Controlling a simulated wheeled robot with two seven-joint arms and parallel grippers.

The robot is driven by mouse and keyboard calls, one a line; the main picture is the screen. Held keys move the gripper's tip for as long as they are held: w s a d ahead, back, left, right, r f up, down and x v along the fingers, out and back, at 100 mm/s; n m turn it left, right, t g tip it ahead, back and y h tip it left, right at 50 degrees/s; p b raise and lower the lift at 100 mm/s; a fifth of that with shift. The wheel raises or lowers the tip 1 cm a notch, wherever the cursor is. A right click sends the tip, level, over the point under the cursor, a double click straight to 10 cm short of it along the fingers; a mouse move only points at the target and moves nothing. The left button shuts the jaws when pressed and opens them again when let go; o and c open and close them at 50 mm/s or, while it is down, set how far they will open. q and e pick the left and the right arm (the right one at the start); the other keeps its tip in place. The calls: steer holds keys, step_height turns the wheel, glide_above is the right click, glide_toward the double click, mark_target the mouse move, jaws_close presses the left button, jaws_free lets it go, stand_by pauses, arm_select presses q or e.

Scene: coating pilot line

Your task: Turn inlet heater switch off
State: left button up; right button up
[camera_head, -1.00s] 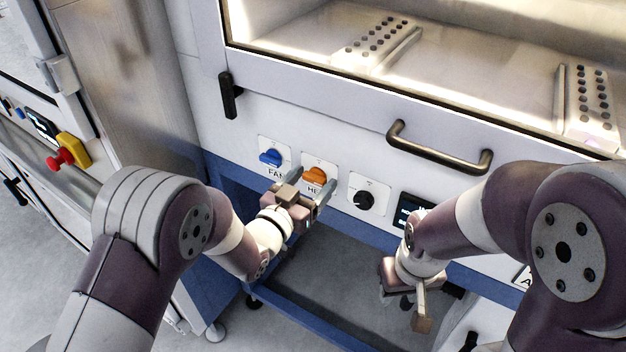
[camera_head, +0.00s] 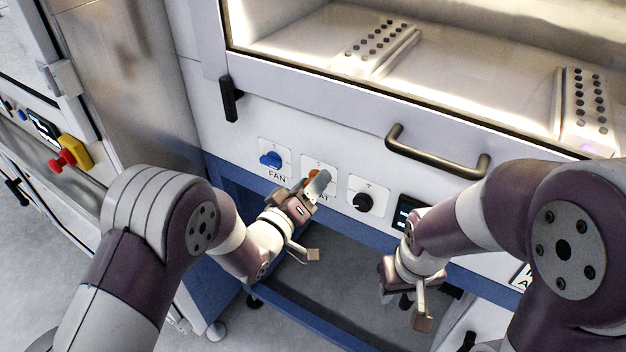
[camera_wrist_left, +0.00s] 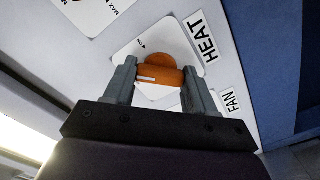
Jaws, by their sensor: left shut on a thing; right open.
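The orange heater switch (camera_head: 314,174) sits on the white front panel above the HEAT label, mostly hidden by my left gripper (camera_head: 317,184). In the left wrist view the orange knob (camera_wrist_left: 160,74) lies between both fingers (camera_wrist_left: 158,84), one at each end of its grip bar. The bar runs across the HEAT lettering, so it stands roughly upright on the panel. My left gripper is shut on it. My right gripper (camera_head: 404,298) is open and empty, hanging low in front of the cabinet, apart from the panel.
A blue FAN switch (camera_head: 270,159) is close on the left; a black knob (camera_head: 363,203) and a small display (camera_head: 408,213) are on the right. A door handle (camera_head: 440,155) juts out above. A red emergency button (camera_head: 62,160) is at far left.

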arm_select(q)
steer(key=n+p, duration=0.1)
steer(key=n, duration=0.7)
steer(key=shift+n+p, duration=0.3)
steer(key=shift+p, duration=0.05)
steer(key=o, duration=1.3)
steer(key=shift+s, duration=0.1)
steer(key=v, duration=0.6)
steer(key=shift+p, duration=0.35)
